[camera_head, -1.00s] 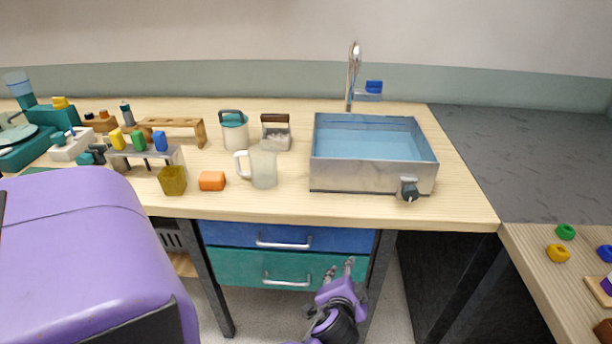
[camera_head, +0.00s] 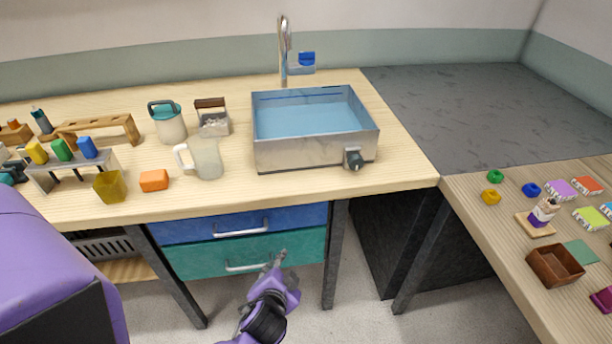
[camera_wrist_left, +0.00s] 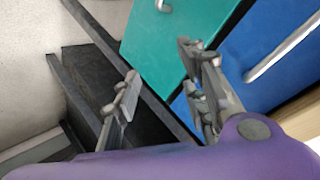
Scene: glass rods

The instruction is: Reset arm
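My left gripper (camera_head: 276,260) shows low in the head view, in front of the teal lower drawer (camera_head: 290,251) and below the worktop. In the left wrist view (camera_wrist_left: 160,85) its two fingers stand apart with nothing between them. The teal drawer (camera_wrist_left: 160,50) and blue drawer (camera_wrist_left: 260,40) lie beyond the fingers. My right gripper is not in view.
A steel basin of water (camera_head: 262,157) stands on the worktop (camera_head: 330,187). A frosted mug (camera_head: 207,158), an orange block (camera_head: 154,180) and an olive cup (camera_head: 110,187) are left of it. A side table (camera_head: 470,210) holds a brown box (camera_head: 555,265). Dark table legs flank the drawers.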

